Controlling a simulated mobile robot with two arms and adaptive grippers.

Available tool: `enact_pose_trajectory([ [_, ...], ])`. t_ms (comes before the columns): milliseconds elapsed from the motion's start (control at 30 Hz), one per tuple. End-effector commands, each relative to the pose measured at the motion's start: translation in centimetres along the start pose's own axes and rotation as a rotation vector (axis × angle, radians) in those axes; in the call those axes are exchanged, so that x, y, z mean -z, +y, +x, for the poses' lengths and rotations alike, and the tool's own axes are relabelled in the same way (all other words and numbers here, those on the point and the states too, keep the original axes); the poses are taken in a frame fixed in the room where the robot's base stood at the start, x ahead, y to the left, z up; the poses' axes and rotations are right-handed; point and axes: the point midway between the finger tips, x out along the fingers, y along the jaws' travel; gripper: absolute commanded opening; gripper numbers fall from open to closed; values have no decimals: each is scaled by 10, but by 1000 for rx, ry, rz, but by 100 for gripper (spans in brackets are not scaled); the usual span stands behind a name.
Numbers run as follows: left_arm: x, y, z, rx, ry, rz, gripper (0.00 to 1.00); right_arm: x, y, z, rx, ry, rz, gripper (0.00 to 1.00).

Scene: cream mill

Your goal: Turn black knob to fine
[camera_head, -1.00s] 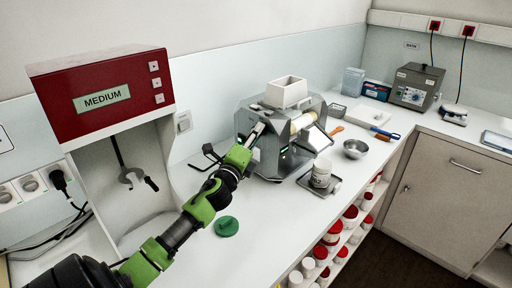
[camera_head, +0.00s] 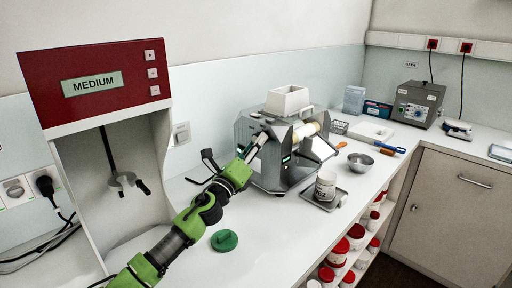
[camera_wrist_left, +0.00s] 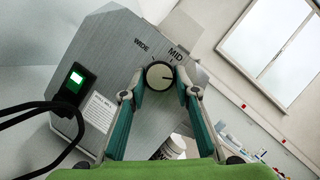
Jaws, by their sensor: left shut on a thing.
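The mill (camera_head: 250,131) is a grey metal machine on the white counter in the head view. In the left wrist view, its side panel (camera_wrist_left: 117,62) carries the black knob (camera_wrist_left: 159,75), which has a pale face and dark rim. The words WIDE and MID are printed above the knob; I cannot see the word FINE. A dark mark on the knob's face appears to point right, below MID. My left gripper (camera_wrist_left: 160,88) is shut on the knob, one fingertip at each side. In the head view, my left gripper (camera_head: 254,146) reaches the mill's left side and hides the knob.
A red-topped machine (camera_head: 95,85) reading MEDIUM stands at left. A green lid (camera_head: 224,240) lies near my arm. A black cable (camera_wrist_left: 45,112) runs beside the panel.

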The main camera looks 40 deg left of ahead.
Motion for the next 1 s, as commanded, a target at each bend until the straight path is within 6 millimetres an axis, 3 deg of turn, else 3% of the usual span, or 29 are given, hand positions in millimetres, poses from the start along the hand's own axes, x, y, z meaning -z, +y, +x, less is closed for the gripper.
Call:
enact_pose_trajectory([
  [267,1,0,0,-1,3,0,7,0,0,0,0,0,0,29],
  [300,1,0,0,-1,3,0,36,0,0,0,0,0,0,29],
  [333,1,0,0,-1,3,0,44,0,0,0,0,0,0,29],
  [367,1,0,0,-1,2,0,45,0,0,0,0,0,0,29],
  [767,1,0,-4,-1,1,-1,45,0,0,0,0,0,0,29],
  [1000,3,2,-38,-4,4,-3,45,0,0,0,0,0,0,29],
])
